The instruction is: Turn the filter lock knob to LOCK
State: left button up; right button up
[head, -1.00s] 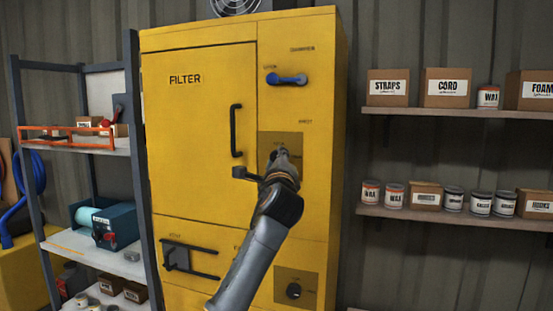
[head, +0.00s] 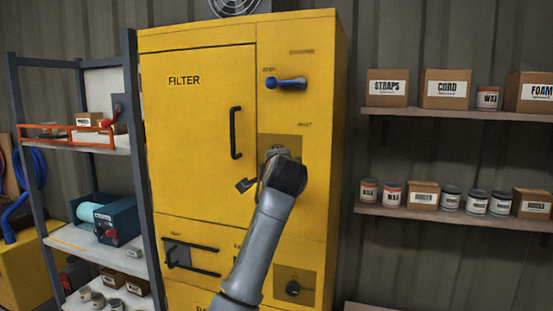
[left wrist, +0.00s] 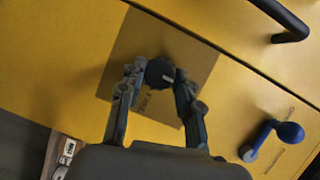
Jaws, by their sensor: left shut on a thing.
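The yellow filter cabinet (head: 190,130) stands upright in the middle of the head view. Its lock knob (left wrist: 158,72) is a dark round knob with a pale pointer mark, set on a brownish square plate (left wrist: 205,62). The plate also shows in the head view (head: 290,140), where my gripper hides the knob. My left gripper (head: 277,155) reaches up to the plate. In the left wrist view its two fingers (left wrist: 159,80) are closed on the knob, one on each side. Small lettering on the plate near the knob is too blurred to read surely. My right gripper is not in view.
A blue lever handle (head: 287,83) sits above the plate. A black door handle (head: 235,132) is to its left, and a lower dark knob (head: 292,288) is below. A shelf rack (head: 100,145) stands at left; wall shelves (head: 455,113) with boxes and cans are at right.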

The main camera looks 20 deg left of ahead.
pick_arm(q)
jog(key=shift+f, duration=0.15)
dwell(0.4)
jog(key=o, duration=1.1)
jog(key=shift+o, duration=0.3)
jog(key=v, duration=1.2)
jog(key=shift+w, duration=0.1)
